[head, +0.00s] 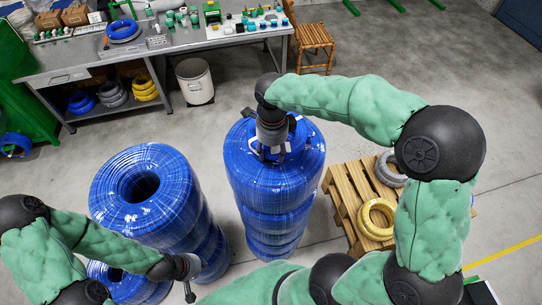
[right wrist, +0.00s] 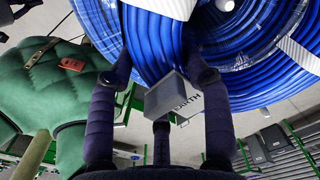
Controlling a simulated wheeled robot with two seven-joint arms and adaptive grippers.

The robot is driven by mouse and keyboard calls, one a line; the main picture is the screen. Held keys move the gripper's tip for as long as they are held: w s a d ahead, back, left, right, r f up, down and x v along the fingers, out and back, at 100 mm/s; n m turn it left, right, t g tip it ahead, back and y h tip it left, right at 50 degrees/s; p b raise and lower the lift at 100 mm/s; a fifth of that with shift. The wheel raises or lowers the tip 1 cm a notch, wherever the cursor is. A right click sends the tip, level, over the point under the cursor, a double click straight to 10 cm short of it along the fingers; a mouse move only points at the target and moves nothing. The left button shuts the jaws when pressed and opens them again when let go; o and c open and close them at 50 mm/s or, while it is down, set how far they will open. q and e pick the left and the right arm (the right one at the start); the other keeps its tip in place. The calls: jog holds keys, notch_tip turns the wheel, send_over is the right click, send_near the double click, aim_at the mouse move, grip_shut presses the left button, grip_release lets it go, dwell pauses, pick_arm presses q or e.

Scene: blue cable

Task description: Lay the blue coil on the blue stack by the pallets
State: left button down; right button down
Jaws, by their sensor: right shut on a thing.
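My right gripper (head: 272,150) points down at the top of the right-hand blue column, beside the pallets. It is shut on the rim of a blue coil (head: 303,150). In the right wrist view the fingers (right wrist: 160,80) straddle the coil's blue windings (right wrist: 155,40), and white straps show on the coil. The blue stack (head: 272,215) is directly below the held coil in the head view; I cannot tell whether they touch. My left gripper (head: 189,280) is low at the front, beside the left blue stack, apart from the coils; its fingers are too small to judge.
Another tall blue stack (head: 150,195) stands to the left. A wooden pallet (head: 345,200) with yellow (head: 377,219) and grey coils (head: 390,168) is at right. A workbench (head: 185,45), white bucket (head: 195,82) and wooden stool (head: 314,38) are behind. Floor beyond the pallet is clear.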

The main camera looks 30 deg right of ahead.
aim_at(271, 157)
jog(key=shift+w+f, duration=0.15)
jog(key=shift+f, duration=0.75)
jog(key=shift+w+f, duration=0.1)
jog(key=shift+f, duration=0.75)
jog(key=c, duration=0.6)
grip_release()
jog(key=shift+a+f, duration=0.1)
jog(key=shift+f, duration=0.05)
jog(key=shift+o, duration=0.2)
notch_tip(271, 157, up, 12)
jog(key=shift+r+p, duration=0.1)
jog(key=shift+p, duration=0.3)
